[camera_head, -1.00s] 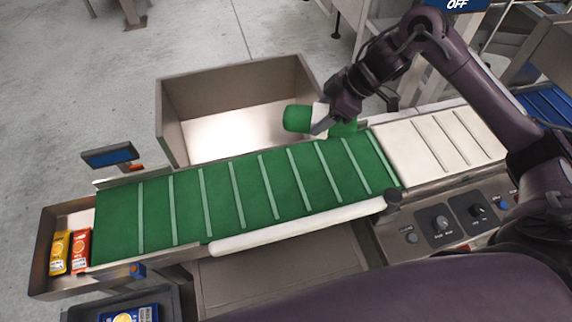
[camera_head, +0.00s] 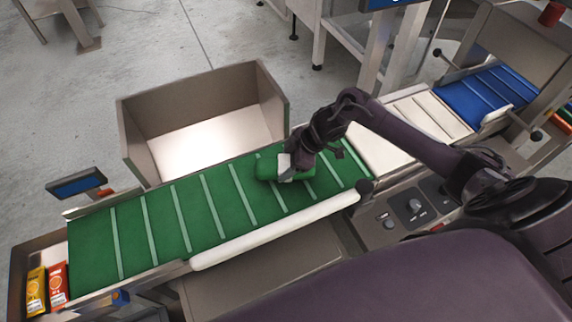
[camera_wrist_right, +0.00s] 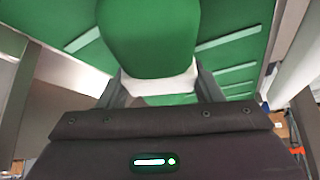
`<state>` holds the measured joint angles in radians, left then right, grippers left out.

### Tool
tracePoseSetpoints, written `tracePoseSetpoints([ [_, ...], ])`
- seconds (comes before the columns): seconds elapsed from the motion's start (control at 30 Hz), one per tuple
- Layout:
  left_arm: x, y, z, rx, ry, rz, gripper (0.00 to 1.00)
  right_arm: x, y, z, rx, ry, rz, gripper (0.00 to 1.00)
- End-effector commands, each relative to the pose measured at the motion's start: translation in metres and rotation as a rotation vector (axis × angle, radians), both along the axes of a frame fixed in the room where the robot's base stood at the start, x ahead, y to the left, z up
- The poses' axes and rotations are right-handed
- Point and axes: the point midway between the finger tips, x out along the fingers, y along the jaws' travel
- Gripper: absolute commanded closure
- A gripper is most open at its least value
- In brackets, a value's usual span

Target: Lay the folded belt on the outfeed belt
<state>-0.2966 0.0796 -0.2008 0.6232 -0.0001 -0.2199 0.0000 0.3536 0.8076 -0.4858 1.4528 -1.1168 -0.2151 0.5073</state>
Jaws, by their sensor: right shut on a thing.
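The folded belt (camera_head: 267,168) is a green roll with a white band around its middle. My right gripper (camera_head: 290,168) is shut on it at the band and holds it over the right half of the outfeed belt (camera_head: 190,218), which is green with pale cross strips. In the right wrist view the folded belt (camera_wrist_right: 150,38) fills the top middle, with the white band between the fingers of the right gripper (camera_wrist_right: 155,88). Whether the roll touches the belt surface is hard to tell. My left gripper is not in view.
An open metal bin (camera_head: 135,147) stands behind the outfeed belt. A white belt section (camera_head: 385,145) and a blue one (camera_head: 468,103) continue to the right. A yellow packet (camera_head: 36,290) and an orange packet (camera_head: 57,284) lie in the end tray at left.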

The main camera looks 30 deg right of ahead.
Motion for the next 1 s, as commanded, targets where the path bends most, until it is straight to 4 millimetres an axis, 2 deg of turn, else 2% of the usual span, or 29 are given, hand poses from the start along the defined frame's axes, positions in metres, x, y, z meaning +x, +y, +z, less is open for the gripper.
tracePoseSetpoints([
  [0.1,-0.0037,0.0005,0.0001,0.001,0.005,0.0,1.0,0.0002,0.0005,-0.0102,0.002,-0.001,0.0,0.71],
  [0.47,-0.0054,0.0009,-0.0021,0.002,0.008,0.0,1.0,0.0004,0.0002,-0.0144,0.0,-0.002,0.0,0.71],
  [0.5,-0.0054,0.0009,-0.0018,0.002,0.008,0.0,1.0,0.0001,0.0,-0.0146,-0.001,-0.001,0.0,0.38],
  [0.63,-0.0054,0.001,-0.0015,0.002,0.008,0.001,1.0,0.0,0.0002,-0.0141,0.0,0.0,0.001,0.21],
  [0.67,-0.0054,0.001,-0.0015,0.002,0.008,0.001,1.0,0.0,0.0002,-0.0141,0.0,0.0,0.001,0.18],
  [1.0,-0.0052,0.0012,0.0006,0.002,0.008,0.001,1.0,-0.0003,-0.0008,-0.0094,-0.001,-0.001,0.0,0.18],
])
